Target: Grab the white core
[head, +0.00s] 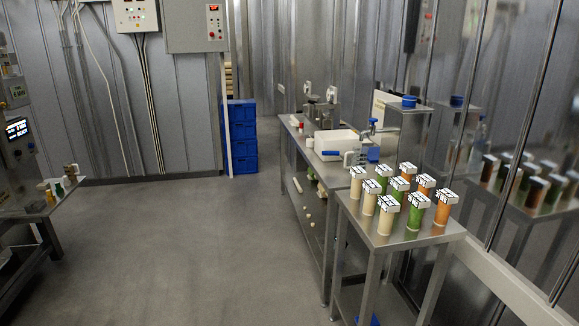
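Several upright cylinders with white, black-marked tops stand in rows on a steel table at the right of the head view. The left row holds pale cream-white ones: a front one (387,217), a middle one (369,200) and a back one (356,187). Beside them stand green ones (414,215) and orange ones (443,211). I cannot tell which thing is the white core; the pale cylinders are the closest match in colour there. Neither of my grippers is in view.
A longer steel bench behind holds a white bin (335,142) and a device with a blue knob (373,122). A machine table (37,213) with small coloured pieces stands at the left. Blue crates (240,148) are stacked at the back. The grey floor (200,250) between is clear.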

